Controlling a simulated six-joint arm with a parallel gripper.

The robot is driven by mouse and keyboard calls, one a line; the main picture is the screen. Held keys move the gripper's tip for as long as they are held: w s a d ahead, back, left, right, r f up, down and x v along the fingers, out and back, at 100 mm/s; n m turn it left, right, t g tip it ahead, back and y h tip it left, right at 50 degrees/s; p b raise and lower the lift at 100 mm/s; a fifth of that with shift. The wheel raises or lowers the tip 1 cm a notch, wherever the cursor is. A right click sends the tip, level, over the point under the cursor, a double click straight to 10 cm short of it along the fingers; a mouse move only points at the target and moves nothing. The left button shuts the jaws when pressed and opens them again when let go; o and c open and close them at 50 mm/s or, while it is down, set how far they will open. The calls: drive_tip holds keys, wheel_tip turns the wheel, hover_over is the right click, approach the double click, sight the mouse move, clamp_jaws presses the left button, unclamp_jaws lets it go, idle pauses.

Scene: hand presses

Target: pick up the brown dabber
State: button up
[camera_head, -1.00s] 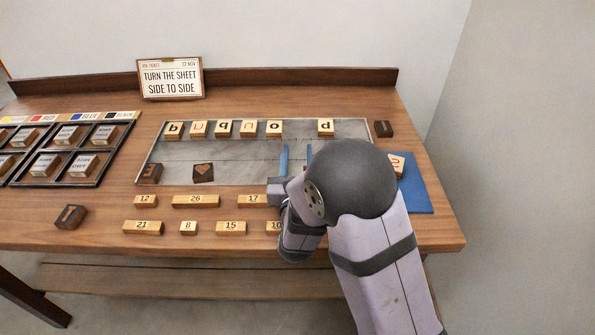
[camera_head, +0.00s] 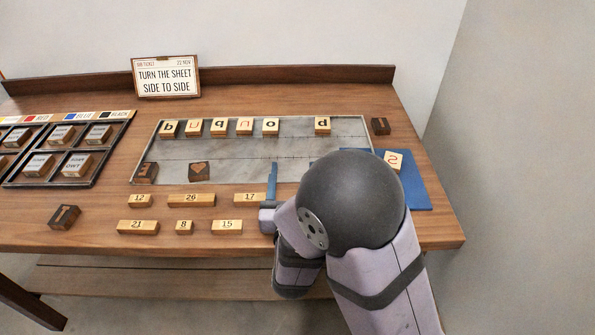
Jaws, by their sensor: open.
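I cannot make out a brown dabber in this view; the arm hides part of the table's front right. My gripper (camera_head: 273,168) is over the front edge of the grey metal slab (camera_head: 237,157). One blue finger shows clearly; the other is not distinguishable. Nothing is seen held. Dark brown type blocks are in view: one with a heart (camera_head: 199,171) and one beside it (camera_head: 146,173) on the slab's front left, one (camera_head: 64,217) at the table's front left, and one (camera_head: 380,126) right of the slab.
Several pale letter blocks (camera_head: 217,127) stand along the slab's back. Numbered wooden pieces (camera_head: 191,199) lie in front of it. A dark compartment tray (camera_head: 92,177) with labelled blocks is at left. A blue mat (camera_head: 416,190) bears a pale block (camera_head: 393,161). A sign (camera_head: 166,77) stands behind.

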drive_tip(key=o, duration=0.6)
drive_tip(key=shift+c, duration=0.2)
